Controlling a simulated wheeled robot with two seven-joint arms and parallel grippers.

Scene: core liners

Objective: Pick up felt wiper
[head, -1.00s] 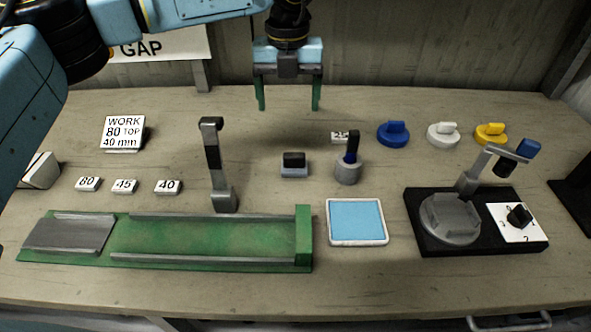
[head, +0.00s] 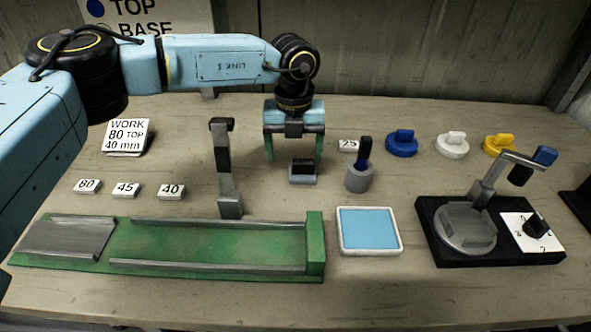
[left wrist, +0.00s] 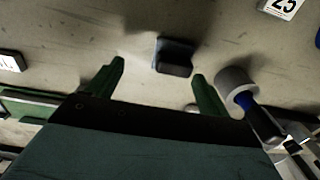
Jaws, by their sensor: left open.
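The felt wiper, which I take to be the small block with a black grip on a grey base (head: 303,177), sits upright on the bench in the head view. It also shows in the left wrist view (left wrist: 174,57), just beyond and between the fingertips. My left gripper (head: 294,158) points down with its green fingers apart, above and slightly behind the block. In the left wrist view the open left gripper (left wrist: 158,72) has nothing between its fingers. My right gripper is in neither view.
A green track (head: 210,240) and blue pad (head: 369,231) lie in front. Blue, white and yellow knobs (head: 452,145) stand behind right.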

